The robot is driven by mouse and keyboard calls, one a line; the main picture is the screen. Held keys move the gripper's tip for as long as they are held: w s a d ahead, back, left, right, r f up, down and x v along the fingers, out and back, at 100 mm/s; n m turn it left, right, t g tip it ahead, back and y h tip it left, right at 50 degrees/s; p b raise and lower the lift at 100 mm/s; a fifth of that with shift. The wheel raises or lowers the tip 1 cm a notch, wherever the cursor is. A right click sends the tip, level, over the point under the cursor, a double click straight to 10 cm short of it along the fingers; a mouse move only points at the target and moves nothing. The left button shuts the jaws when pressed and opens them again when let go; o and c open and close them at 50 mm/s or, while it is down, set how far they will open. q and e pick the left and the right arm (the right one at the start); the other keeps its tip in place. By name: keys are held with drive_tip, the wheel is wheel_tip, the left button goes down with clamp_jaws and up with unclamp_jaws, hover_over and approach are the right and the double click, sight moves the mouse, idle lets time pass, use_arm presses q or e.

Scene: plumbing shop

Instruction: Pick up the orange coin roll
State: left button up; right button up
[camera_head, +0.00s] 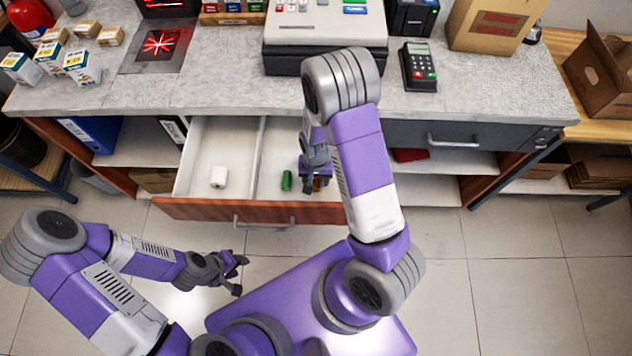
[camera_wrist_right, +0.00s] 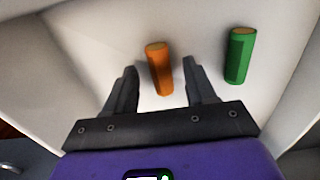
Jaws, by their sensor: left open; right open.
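The orange coin roll (camera_wrist_right: 160,70) stands out in the right wrist view, lying in the white drawer between and just beyond the fingertips of my right gripper (camera_wrist_right: 160,80). The gripper is open, with a finger on each side of the roll. In the head view the right gripper (camera_head: 314,170) reaches down into the open drawer (camera_head: 246,211), and the orange roll is mostly hidden by it. My left gripper (camera_head: 236,274) is open and empty, in front of the drawer above the floor.
A green roll (camera_head: 287,180) lies in the drawer close to the right gripper; it also shows in the right wrist view (camera_wrist_right: 239,55). A white roll (camera_head: 219,177) lies in the left compartment beyond a divider. The counter (camera_head: 460,95) above holds a cash register and a card terminal (camera_head: 419,66).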

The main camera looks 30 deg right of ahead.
drive_tip(key=shift+f, duration=0.55)
drive_tip(key=shift+r, duration=0.1)
clamp_jaws()
